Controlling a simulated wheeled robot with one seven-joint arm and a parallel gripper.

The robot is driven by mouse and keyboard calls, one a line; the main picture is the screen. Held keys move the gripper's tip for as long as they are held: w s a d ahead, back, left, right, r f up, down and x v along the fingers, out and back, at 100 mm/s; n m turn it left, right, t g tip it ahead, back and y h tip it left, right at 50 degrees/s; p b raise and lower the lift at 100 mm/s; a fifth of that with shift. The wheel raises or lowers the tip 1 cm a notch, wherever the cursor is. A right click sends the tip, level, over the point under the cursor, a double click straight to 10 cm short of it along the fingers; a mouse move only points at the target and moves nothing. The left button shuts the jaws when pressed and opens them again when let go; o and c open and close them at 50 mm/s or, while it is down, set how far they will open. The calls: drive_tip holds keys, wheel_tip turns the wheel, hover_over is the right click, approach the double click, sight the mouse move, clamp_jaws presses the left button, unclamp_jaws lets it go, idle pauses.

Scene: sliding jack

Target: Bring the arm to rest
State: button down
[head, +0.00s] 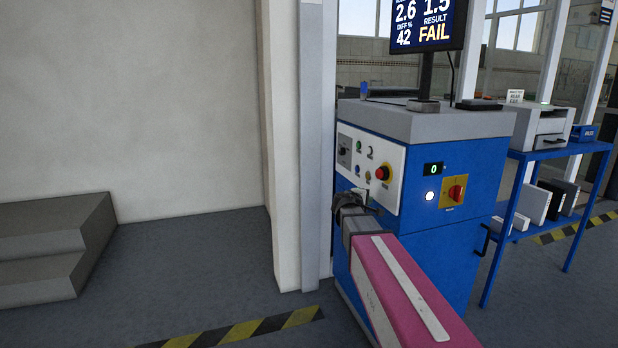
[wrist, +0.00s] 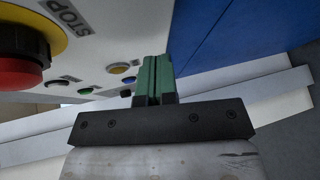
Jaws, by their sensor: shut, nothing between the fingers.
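My gripper (wrist: 155,70) is shut and empty in the wrist view, its two green fingers pressed together. It is in front of the white control panel (wrist: 110,35) of a blue cabinet. A red stop button (wrist: 22,60) with a yellow ring is to the left of the fingers, and small coloured buttons lie close beside them. I cannot tell whether the fingers touch the panel. In the head view my pink arm (head: 400,290) reaches up from the bottom to the cabinet's left front, with its dark wrist end beside the panel; the fingers are not clear there.
The blue cabinet (head: 450,260) carries a red rotary switch (head: 456,192) and a screen (head: 428,22) reading FAIL. A blue table (head: 563,151) with a printer (head: 545,124) stands at right. A wall post (head: 285,150) is left of my arm. Grey steps (head: 45,240) stand far left; floor between is clear.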

drive_tip(key=s+a+f+m+g+y, duration=0.2)
drive_tip(key=s+f+m+g+y, duration=0.3)
drive_tip(key=s+f, duration=0.7)
drive_tip(key=s+a+f+m+g+y, duration=0.3)
drive_tip(key=s+f+m+g+y, duration=0.2)
drive_tip(key=s+f, duration=0.8)
drive_tip(key=s+g, duration=0.1)
drive_tip(key=s, duration=0.2)
drive_tip(key=shift+f+m, duration=0.3)
drive_tip(key=shift+s, duration=0.1)
idle(1.1)
